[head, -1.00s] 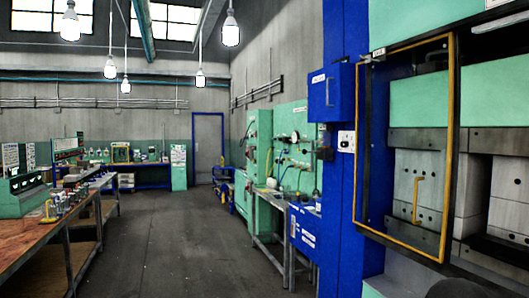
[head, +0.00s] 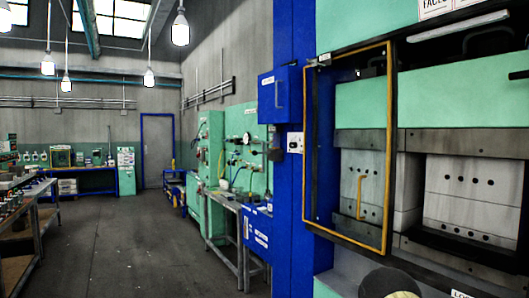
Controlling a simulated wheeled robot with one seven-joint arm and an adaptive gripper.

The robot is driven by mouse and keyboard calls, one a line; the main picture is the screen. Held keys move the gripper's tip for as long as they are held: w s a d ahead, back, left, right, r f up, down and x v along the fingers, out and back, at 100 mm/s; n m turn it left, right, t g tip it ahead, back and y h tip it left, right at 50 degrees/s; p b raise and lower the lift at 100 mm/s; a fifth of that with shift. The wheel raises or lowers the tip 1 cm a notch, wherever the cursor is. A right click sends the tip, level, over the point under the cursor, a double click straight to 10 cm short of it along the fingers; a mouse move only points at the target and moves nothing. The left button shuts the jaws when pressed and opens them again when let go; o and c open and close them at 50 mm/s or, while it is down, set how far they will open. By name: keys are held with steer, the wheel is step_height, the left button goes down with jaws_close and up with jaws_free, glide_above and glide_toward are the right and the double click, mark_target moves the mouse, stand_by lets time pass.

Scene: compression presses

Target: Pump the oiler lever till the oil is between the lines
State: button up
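No oiler, lever or oil lines can be made out for certain at this distance. A blue box (head: 279,95) with a handle and a small label is fixed to the blue press column (head: 296,215). A small white plate with a dark round part (head: 294,142) sits just below it on the column. A small dark fitting (head: 273,155) shows left of the column, too small to identify. My gripper is not in view.
The press (head: 361,105) stands at right, its yellow-edged guard frame (head: 388,150) standing out from it. A green panel with gauges (head: 240,140) and a metal bench (head: 222,203) line the right wall. A workbench (head: 22,188) stands at left. The floor (head: 120,240) between is clear.

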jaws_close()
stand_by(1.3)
